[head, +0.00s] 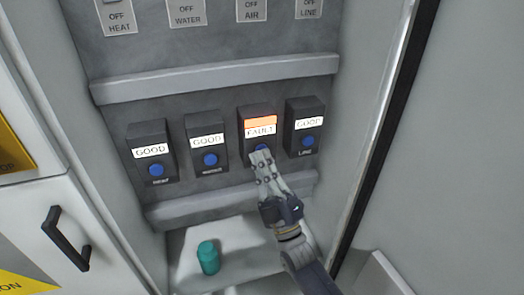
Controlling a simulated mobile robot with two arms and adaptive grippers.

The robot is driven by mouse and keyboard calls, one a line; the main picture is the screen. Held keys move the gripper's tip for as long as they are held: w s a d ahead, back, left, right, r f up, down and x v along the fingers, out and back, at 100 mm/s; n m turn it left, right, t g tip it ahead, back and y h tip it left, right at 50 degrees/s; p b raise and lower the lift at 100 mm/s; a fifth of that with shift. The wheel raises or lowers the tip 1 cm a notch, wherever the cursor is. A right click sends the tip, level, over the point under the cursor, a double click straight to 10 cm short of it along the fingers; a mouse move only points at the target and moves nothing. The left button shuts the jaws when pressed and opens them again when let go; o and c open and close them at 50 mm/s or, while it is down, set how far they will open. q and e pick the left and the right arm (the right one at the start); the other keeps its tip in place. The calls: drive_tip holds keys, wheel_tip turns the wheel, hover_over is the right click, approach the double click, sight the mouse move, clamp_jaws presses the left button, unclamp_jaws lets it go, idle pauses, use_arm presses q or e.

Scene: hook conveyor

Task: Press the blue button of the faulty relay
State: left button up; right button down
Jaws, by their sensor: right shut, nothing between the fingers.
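The faulty relay (257,113) is the third dark box from the left in the row. It has a lit orange panel and a white label reading FAULT. Its blue button (261,148) shows just above my fingertips and is partly covered by them. My right gripper (260,158) is shut and empty, with its tips at the button's lower edge. I cannot tell whether they touch it or how far the button is pushed in. My left gripper is not in view.
Relays labelled GOOD stand on both sides: HEAT (150,135), a second one (207,135) and LINE (305,115). A teal cylinder (208,258) stands on the ledge below. A black door handle (66,238) is at the left. The cabinet's side wall is close on the right.

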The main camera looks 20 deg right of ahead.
drive_tip(key=shift+w, duration=0.2)
drive_tip(key=shift+s, duration=0.15)
idle(0.3)
drive_tip(key=shift+s, duration=0.7)
drive_tip(key=shift+s+p, duration=0.1)
drive_tip(key=shift+p, duration=0.25)
drive_tip(key=s+p, duration=0.1)
drive_tip(key=s, duration=0.3)
drive_tip(key=shift+s+d+p, duration=0.15)
drive_tip(key=shift+s+p, duration=0.15)
drive_tip(key=shift+s, duration=0.1)
